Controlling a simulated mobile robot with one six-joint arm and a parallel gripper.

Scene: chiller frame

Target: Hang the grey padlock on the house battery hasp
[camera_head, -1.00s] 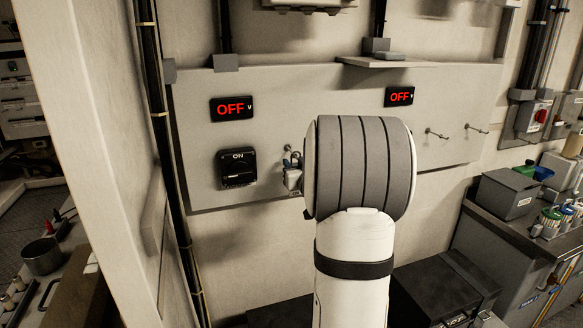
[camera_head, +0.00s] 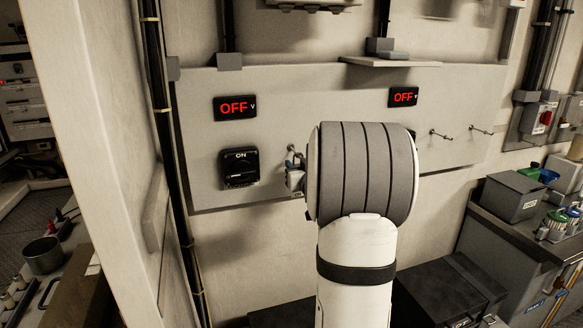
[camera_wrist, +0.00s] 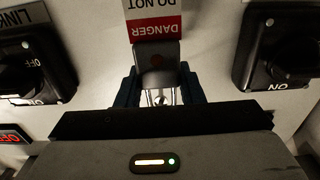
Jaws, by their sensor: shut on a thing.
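My gripper (camera_wrist: 158,92) is shut, with its blue fingers on either side of a grey padlock (camera_wrist: 157,55). The padlock's bright shackle shows between the fingers. A red and white danger tag (camera_wrist: 154,22) shows at the padlock and reads upside down in the wrist view. In the head view, the gripper (camera_head: 294,172) is mostly hidden behind my arm, close to the panel and right of a black rotary switch (camera_head: 239,168) marked ON. A small metal fitting (camera_head: 291,148) shows just above it; I cannot tell whether it is the hasp or whether the shackle touches it.
The wrist view shows a black switch at the left (camera_wrist: 32,60) and another at the right (camera_wrist: 275,45). Two red OFF displays, left (camera_head: 235,107) and right (camera_head: 403,97), are on the panel (camera_head: 330,85). Metal hooks (camera_head: 440,134) project at right. A shelf (camera_head: 390,62) juts out above.

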